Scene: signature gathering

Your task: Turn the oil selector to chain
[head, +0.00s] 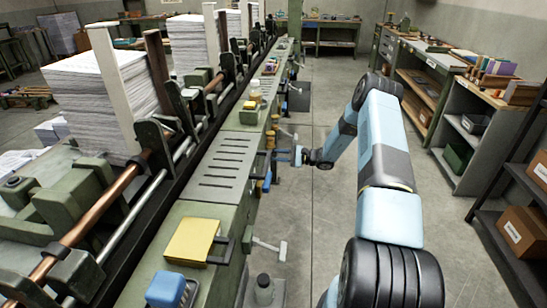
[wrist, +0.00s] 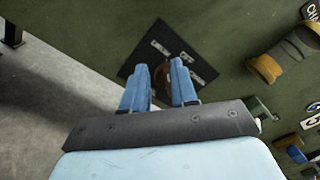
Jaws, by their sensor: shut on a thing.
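The oil selector is a small brownish knob (wrist: 161,74) on a dark square plate (wrist: 184,40) fixed to the machine's green side panel. In the head view my gripper (head: 296,156) reaches left to the machine's side, and the selector is hidden there.
In the wrist view, yellow and brown handles (wrist: 275,67) stick out right of the plate, near a partly cut-off label (wrist: 313,12). In the head view, a T-shaped lever (head: 270,246) juts from the machine nearer to me. Open floor (head: 320,215) lies between the machine and the right-hand shelves (head: 470,125).

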